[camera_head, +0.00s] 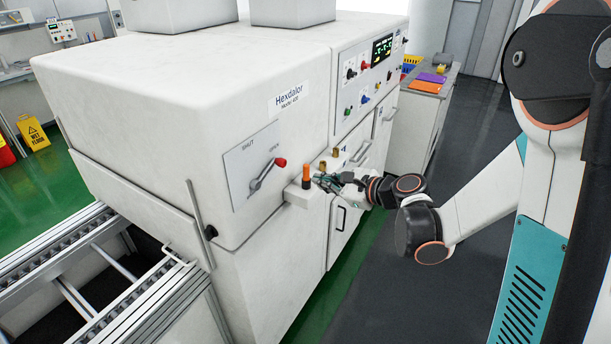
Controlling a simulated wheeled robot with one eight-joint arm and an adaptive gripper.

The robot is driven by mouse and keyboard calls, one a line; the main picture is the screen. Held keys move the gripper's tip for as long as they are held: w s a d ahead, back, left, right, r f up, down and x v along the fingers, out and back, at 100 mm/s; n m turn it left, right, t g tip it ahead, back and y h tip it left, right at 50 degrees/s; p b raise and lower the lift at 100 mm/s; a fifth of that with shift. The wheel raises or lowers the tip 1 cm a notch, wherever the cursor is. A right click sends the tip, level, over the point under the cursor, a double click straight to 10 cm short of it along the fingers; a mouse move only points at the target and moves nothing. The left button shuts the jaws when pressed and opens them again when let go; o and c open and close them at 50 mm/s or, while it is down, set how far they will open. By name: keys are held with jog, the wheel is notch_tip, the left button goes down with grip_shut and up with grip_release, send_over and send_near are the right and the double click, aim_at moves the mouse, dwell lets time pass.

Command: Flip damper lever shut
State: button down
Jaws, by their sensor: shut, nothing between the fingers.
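The damper lever (266,175) is a grey bar with a red knob (281,162) at its end. It is mounted on a grey plate (240,160) on the white machine's front face. The plate reads SHUT at upper left and OPEN at right. The lever slants up and right, with its knob on the OPEN side. My gripper (318,179) is to the right of the knob and slightly lower in the picture, apart from it. It is shut and empty, by the small ledge; its fingertips are small and dark here.
An orange-topped cylinder (306,173) stands on a white ledge (297,195) between the lever and my gripper. Another small post (322,166) is close by. A control panel (367,75) with knobs is above right. A roller conveyor (110,265) runs at lower left.

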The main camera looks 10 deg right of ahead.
jog(key=b+x, duration=0.2)
jog(key=x, duration=0.8)
jog(key=r, duration=0.1)
jog(key=s+a+r, duration=0.1)
jog(key=r, duration=0.1)
jog(key=shift+s+a+r, duration=0.1)
jog(key=shift+s+r, duration=0.15)
jog(key=shift+r, duration=0.1)
jog(key=shift+r, duration=0.1)
jog(key=shift+r, duration=0.2)
jog(key=shift+r+n, duration=0.15)
jog(key=shift+n, duration=0.15)
jog(key=s+a+r+n+t, duration=0.4)
jog(key=s+r+n, duration=0.1)
jog(key=r+n, duration=0.2)
jog(key=shift+s+a+r+h, duration=0.2)
jog(key=shift+a+r+h, duration=0.15)
jog(key=shift+r, duration=0.25)
